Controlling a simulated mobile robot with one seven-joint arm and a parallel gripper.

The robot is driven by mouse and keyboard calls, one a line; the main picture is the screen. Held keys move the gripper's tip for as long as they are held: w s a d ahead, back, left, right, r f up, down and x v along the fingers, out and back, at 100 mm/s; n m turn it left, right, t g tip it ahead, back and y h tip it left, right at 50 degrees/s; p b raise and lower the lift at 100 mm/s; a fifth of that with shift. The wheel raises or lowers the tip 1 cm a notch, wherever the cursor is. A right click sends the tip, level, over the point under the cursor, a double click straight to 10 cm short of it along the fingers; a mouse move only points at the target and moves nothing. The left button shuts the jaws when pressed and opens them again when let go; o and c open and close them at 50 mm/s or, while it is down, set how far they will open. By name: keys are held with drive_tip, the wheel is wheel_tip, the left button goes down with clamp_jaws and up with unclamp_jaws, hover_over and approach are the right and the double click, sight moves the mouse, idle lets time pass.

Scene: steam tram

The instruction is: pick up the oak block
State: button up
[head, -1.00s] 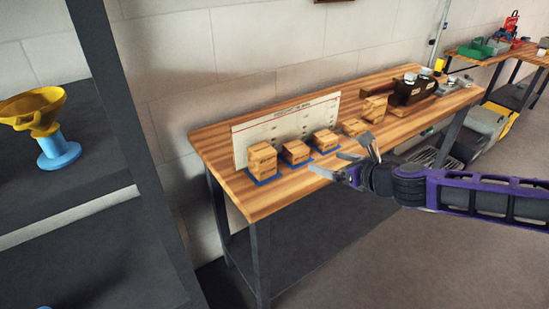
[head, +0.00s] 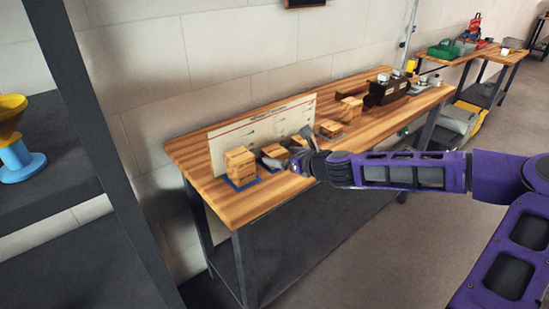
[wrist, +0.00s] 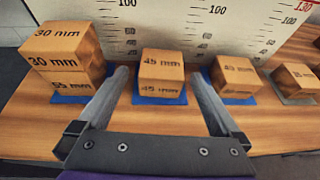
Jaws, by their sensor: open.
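Several wooden blocks stand along the bench by a white board; I cannot tell which is the oak block. In the wrist view, a large block (wrist: 68,58) marked 30 mm and 55 mm is at left. A smaller block (wrist: 161,74) marked 45 mm sits on a blue pad in the middle. Another block (wrist: 234,76) on a blue pad and a lower one (wrist: 296,80) are to the right. My gripper (wrist: 159,75) is open and empty, its fingers pointing toward the middle block, one on either side in the picture. In the head view my gripper (head: 293,152) partly hides the blocks.
The white measuring board (head: 262,127) stands upright behind the blocks, close to them. A dark brown object (head: 388,91) stands farther right on the wooden bench (head: 385,120). A dark shelf with a yellow and blue object (head: 14,145) is at left.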

sight(278, 153)
drive_tip(key=x, duration=0.5)
drive_tip(key=shift+d+f+b, duration=0.1)
drive_tip(key=shift+b, duration=0.25)
drive_tip(key=c, duration=1.3)
drive_tip(key=shift+c, duration=0.4)
